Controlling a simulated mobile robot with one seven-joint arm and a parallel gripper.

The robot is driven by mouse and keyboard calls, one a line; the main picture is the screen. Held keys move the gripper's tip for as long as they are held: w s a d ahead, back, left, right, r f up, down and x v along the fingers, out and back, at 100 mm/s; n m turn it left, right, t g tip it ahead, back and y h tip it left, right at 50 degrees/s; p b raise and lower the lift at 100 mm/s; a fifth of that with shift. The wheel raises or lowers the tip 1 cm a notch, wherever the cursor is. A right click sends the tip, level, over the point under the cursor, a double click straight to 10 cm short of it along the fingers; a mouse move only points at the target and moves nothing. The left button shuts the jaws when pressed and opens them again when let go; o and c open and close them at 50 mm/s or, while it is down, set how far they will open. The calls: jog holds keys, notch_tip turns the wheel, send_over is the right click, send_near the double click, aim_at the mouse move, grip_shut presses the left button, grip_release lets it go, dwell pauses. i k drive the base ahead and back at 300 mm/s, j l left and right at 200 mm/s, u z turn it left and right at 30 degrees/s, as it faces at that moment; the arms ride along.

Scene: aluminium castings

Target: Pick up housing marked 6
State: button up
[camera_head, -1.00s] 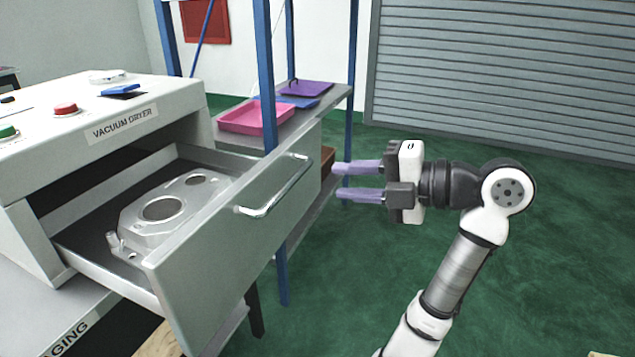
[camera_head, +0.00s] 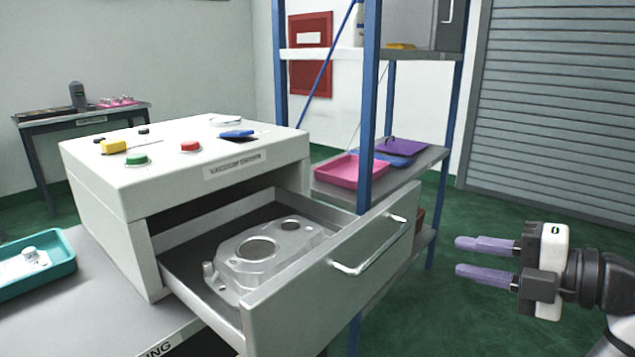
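A grey aluminium housing (camera_head: 259,266) with two round openings lies in the pulled-out drawer (camera_head: 318,303) of the vacuum dryer (camera_head: 110,200). No number on the housing can be made out. The drawer's front panel hides part of the housing's right side. My gripper (camera_head: 482,259) is at the right of the view, apart from the drawer and to the right of its handle (camera_head: 371,249). Its two purple fingers point left, spread apart with nothing between them.
A blue-posted shelf (camera_head: 369,110) with a pink tray (camera_head: 347,171) stands behind the drawer. A teal tray (camera_head: 62,264) with a small part lies on the table at left. A small side table (camera_head: 83,118) is at the back left. Green floor is clear around my gripper.

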aim_at(245, 261)
jog(key=k+j, duration=0.35)
jog(key=j, duration=0.15)
jog(key=k+j, duration=0.35)
jog(key=j, duration=0.2)
